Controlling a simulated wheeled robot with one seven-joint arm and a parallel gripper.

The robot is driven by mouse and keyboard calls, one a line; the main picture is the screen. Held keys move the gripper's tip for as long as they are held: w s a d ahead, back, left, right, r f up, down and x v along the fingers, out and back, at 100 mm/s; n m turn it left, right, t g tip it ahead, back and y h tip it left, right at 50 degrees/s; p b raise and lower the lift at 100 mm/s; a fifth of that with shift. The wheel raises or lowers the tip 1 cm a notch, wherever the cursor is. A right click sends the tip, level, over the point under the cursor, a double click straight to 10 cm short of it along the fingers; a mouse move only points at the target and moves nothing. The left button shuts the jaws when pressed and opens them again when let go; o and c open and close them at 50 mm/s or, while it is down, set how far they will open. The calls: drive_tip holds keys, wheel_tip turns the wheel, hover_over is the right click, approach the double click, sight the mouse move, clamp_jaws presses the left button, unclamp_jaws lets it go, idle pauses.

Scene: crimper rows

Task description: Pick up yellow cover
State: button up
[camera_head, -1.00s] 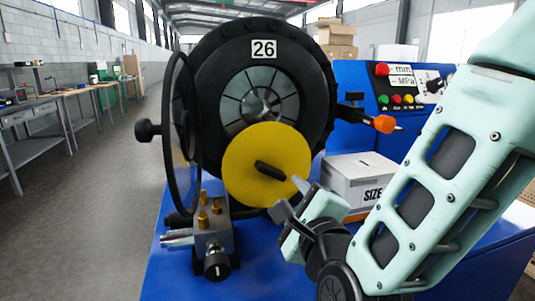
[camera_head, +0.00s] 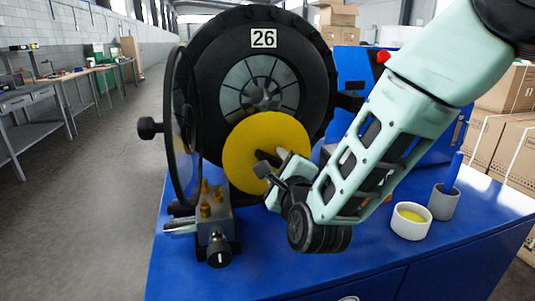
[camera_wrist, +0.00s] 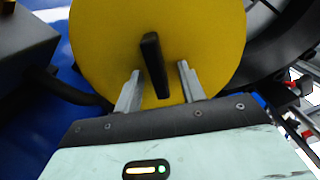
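The yellow cover (camera_head: 247,142) is a flat round disc with a black bar handle across its middle. It stands upright in front of the lower part of the crimper's round head (camera_head: 259,90). In the wrist view the cover (camera_wrist: 100,45) fills the upper middle, its black handle (camera_wrist: 154,65) facing me. My gripper (camera_wrist: 158,85) is open, with one finger on each side of the handle and gaps showing on both sides. In the head view my gripper (camera_head: 272,168) is close in front of the cover and hides its lower right part.
A black ring door (camera_head: 181,120) stands open at the left of the head. A metal block with brass fittings (camera_head: 213,210) sits on the blue bench (camera_head: 300,275) below. A white cup (camera_head: 411,221) and a grey cup (camera_head: 443,202) stand at the right.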

drive_tip(key=shift+c, duration=0.3)
clamp_jaws()
drive_tip(key=shift+s+r, duration=0.1)
drive_tip(key=shift+r, duration=0.05)
